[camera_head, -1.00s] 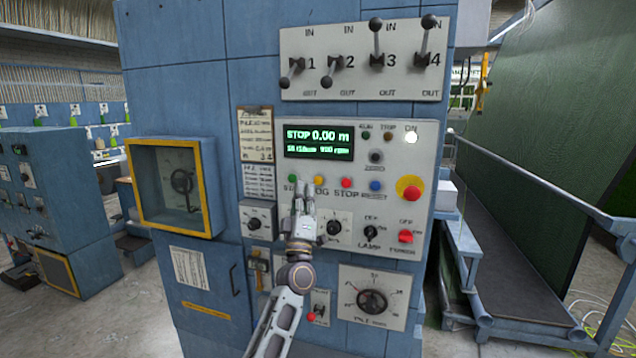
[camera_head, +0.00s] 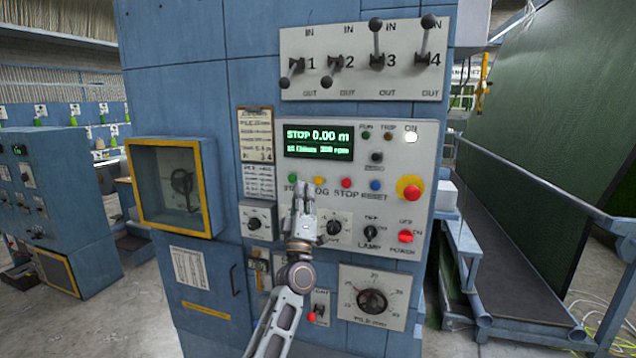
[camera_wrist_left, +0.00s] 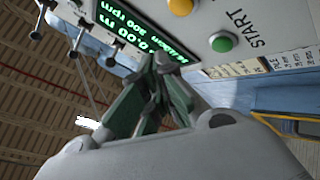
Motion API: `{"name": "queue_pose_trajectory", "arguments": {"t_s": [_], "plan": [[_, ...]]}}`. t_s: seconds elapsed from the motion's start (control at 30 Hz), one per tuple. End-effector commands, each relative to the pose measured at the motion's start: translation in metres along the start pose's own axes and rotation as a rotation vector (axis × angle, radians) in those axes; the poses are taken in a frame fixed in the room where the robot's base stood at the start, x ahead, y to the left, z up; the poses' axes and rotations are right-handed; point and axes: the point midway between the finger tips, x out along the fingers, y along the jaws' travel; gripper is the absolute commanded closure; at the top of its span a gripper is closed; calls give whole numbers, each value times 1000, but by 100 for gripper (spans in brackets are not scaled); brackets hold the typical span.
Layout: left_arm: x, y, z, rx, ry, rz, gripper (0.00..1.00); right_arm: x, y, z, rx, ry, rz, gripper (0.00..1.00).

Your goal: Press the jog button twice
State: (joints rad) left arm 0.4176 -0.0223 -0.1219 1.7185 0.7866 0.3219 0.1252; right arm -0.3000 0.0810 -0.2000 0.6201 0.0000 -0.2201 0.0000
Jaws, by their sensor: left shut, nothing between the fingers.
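The jog button is the yellow button (camera_head: 319,181) on the pale control panel (camera_head: 419,255), between the green start button (camera_head: 293,178) and the red stop button (camera_head: 346,183). My left gripper (camera_head: 303,186) is shut and empty, its tips just below and left of the jog button in the head view and partly covering the JOG label. In the left wrist view the closed fingertips (camera_wrist_left: 165,60) lie below the yellow button (camera_wrist_left: 180,6), which is cut by the top edge. I cannot tell any contact. The display (camera_head: 319,145) reads STOP 0.00 m. My right gripper is not in view.
A blue reset button (camera_head: 376,185) and a red emergency knob (camera_head: 410,188) sit farther right. Knobs and a dial (camera_head: 372,301) lie lower. Several levers (camera_head: 376,58) stick out above. A yellow-framed box (camera_head: 178,187) juts out at left, and a railing (camera_head: 545,186) stands at right.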

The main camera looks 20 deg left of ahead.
Motion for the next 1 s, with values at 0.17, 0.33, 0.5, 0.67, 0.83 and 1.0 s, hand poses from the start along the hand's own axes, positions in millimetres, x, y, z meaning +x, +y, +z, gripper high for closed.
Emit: {"name": "queue_pose_trajectory", "arguments": {"t_s": [0.17,0.33,0.5,0.67,0.83,1.0], "plan": [[0,0,0,0,0,0,100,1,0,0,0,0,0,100],[-3,-4,0,7,-1,4,100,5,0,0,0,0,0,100],[-6,-14,-6,48,-11,21,100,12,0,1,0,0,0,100],[-8,-21,-13,101,-27,49,100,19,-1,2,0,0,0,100],[-10,-22,-23,158,-43,90,100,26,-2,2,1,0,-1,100],[-11,-19,-33,211,-61,134,100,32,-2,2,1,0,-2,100]]}}
